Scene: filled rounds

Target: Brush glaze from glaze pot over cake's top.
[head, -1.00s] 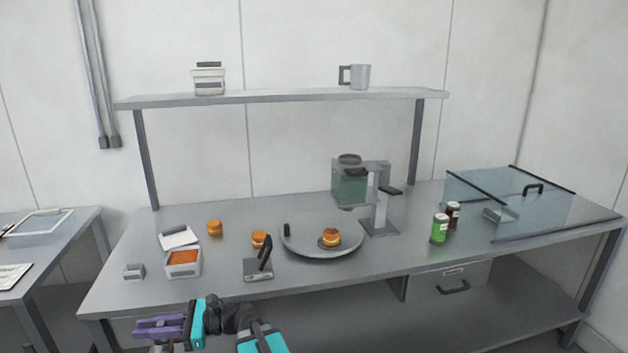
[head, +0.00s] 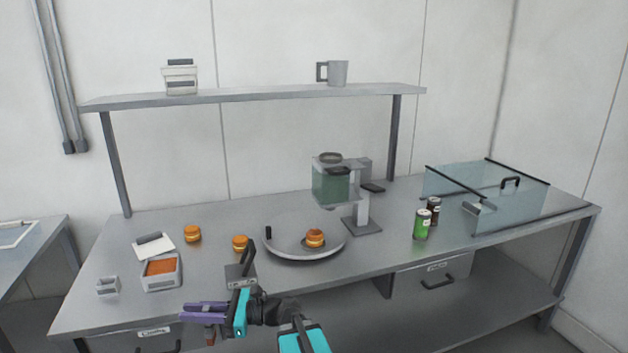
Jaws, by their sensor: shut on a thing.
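The glaze pot is most likely the pale square tub (head: 161,283) with orange contents, open on the left of the table. A small layered cake (head: 315,239) sits on a dark disc on the round grey turntable (head: 290,255). Two similar small cakes stand on the table, one at the back left (head: 193,233) and one left of the turntable (head: 240,243). My gripper (head: 188,311), with purple fingers, is at the table's front edge, right of and nearer than the tub. It is shut on a small brownish thing (head: 209,334), probably the brush, mostly hidden by the fingers.
A white lid (head: 153,246) lies behind the tub; a small grey block (head: 107,286) is left of it. A grey block with a black handle (head: 240,272) stands near my gripper. A green-tank dispenser (head: 331,185) rises behind the turntable. Cans (head: 422,225) and a glass cover (head: 515,197) are right.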

